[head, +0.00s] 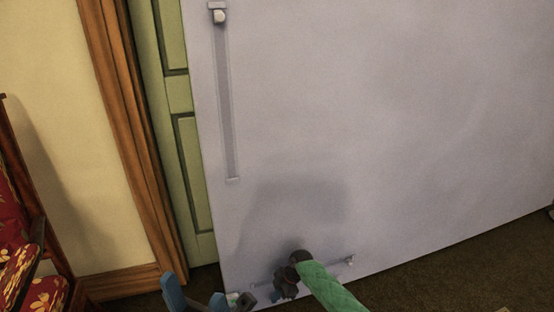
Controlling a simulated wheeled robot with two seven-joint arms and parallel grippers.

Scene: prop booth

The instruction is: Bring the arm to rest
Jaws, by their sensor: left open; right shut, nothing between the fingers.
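My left gripper (194,295), with blue fingers, is at the bottom edge of the head view, near the panel's lower left corner. Its fingers are apart with nothing seen between them; the rest of that arm is out of frame. My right arm comes in green from the bottom, and its dark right gripper (285,284) is in front of the panel's lower part, shut and empty. It covers part of a horizontal track there; I cannot tell whether it touches the panel.
A large grey panel (400,110) fills most of the view. It has a vertical track (228,110) with a white knob (219,16) at its top, and a small knob (349,260) low down. A green door (188,150) is behind; a red floral chair (15,235) stands left.

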